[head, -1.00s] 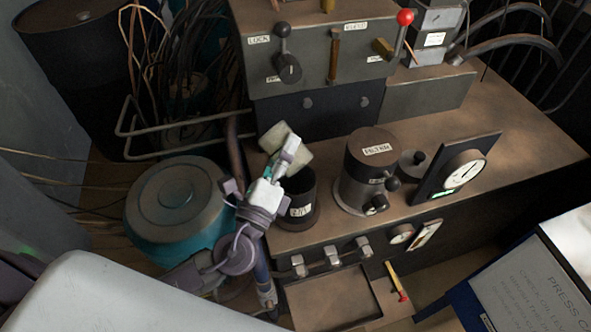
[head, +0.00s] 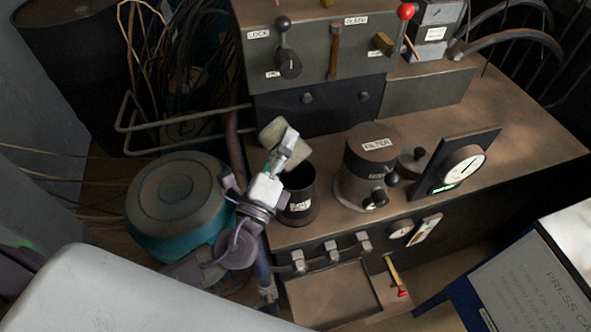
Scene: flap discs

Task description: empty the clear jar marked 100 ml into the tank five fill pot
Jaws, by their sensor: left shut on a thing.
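My left gripper (head: 286,148) is shut on a pale, see-through jar (head: 271,132). The jar is tilted and held above the back left of a dark open pot; the fingers cover its middle. Its marking does not show, and I cannot tell what is in it. The dark pot (head: 299,214) stands upright at the left end of the brown bench, with a white label I cannot read clearly. The inside of the pot looks dark. My right gripper is not in view.
A canister labelled FILTER (head: 358,178) stands right of the pot, with a round dial (head: 463,168) beyond it. A control box (head: 310,50) with levers rises behind. A teal drum (head: 175,205) is left of the bench. The bench's right part (head: 525,135) is clear.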

